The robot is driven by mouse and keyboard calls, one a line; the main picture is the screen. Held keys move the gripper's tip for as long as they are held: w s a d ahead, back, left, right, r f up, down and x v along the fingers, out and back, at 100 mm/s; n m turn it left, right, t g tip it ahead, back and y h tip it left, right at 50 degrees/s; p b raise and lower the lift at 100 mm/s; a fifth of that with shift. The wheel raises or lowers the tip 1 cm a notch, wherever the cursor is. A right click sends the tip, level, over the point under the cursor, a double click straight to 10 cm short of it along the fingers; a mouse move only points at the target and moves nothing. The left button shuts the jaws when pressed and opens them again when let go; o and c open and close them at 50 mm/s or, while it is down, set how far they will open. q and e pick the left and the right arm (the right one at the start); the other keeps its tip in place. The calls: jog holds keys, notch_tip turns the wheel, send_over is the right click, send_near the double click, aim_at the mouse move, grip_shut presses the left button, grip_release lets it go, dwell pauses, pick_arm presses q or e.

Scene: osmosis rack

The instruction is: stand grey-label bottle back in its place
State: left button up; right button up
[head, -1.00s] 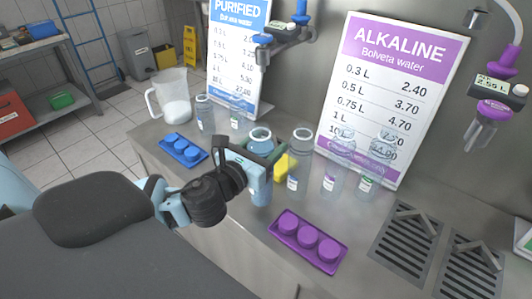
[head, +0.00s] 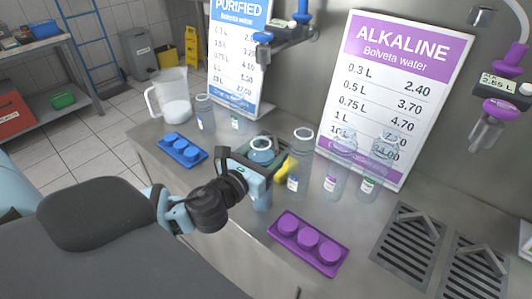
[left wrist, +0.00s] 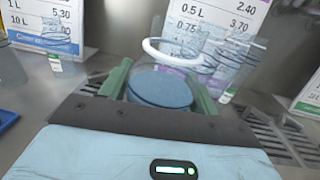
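My left gripper (head: 264,158) is shut around a clear bottle (head: 261,145) with bluish contents. The bottle is upright, its neck above the fingers and its lower body below them. In the left wrist view the two green fingers (left wrist: 160,92) lie along both sides of this bottle (left wrist: 160,86). Its label is hidden, so I cannot read its colour. I cannot tell whether its base touches the counter. No grey label shows clearly on any other bottle. My right gripper is not in view.
A yellow item (head: 285,170) sits behind the gripper. A blue tray (head: 183,150) is left, a purple tray (head: 307,245) in front. A jug (head: 170,98) stands behind.

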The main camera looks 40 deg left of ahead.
pick_arm(q)
jog(key=shift+o, duration=1.3)
jog(key=shift+r, duration=0.1)
jog(key=shift+s, duration=0.2)
jog(key=s, duration=1.1)
jog(key=shift+s, duration=0.3)
